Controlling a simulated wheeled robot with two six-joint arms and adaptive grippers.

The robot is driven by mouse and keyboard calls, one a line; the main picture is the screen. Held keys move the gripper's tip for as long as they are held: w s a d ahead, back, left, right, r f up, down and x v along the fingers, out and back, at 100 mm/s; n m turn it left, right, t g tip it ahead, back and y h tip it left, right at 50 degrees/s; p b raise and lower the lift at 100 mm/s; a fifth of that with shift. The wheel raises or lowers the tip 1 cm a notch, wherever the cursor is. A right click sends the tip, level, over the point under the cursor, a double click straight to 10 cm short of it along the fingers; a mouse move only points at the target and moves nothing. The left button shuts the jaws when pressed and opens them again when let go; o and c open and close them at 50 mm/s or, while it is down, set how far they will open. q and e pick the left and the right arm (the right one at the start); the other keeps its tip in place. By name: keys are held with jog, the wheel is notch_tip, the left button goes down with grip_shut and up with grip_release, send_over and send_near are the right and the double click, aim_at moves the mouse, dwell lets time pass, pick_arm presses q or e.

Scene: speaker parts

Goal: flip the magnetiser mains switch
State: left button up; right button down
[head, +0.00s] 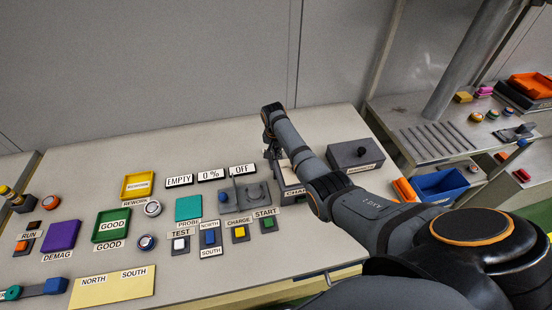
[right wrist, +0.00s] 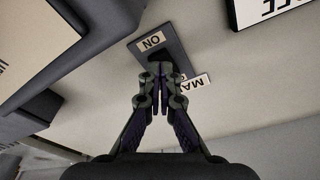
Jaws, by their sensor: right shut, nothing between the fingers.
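The mains switch is a dark plate (right wrist: 172,43) with an upside-down ON label (right wrist: 151,41) in the right wrist view. A partly covered label starting "MA" (right wrist: 197,83) lies beside it. My right gripper (right wrist: 160,82) is shut and empty, its fingertips over the plate's lower part. My left gripper is not in view.
Displays reading EMPTY (head: 179,181), 0 % (head: 211,175) and OFF (head: 242,169) stand left of the gripper. A grey fixture (head: 247,194) is in front of them. A dark grey box (head: 355,154) stands right of my arm. The bench's back left is clear.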

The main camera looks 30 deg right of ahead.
jog(key=shift+f+b, duration=0.45)
jog(key=shift+f, duration=0.25)
dwell(0.3)
notch_tip(320, 180, up, 7)
jog(key=p, duration=0.7)
jog(key=shift+r+p, duration=0.1)
jog(key=shift+p, duration=0.3)
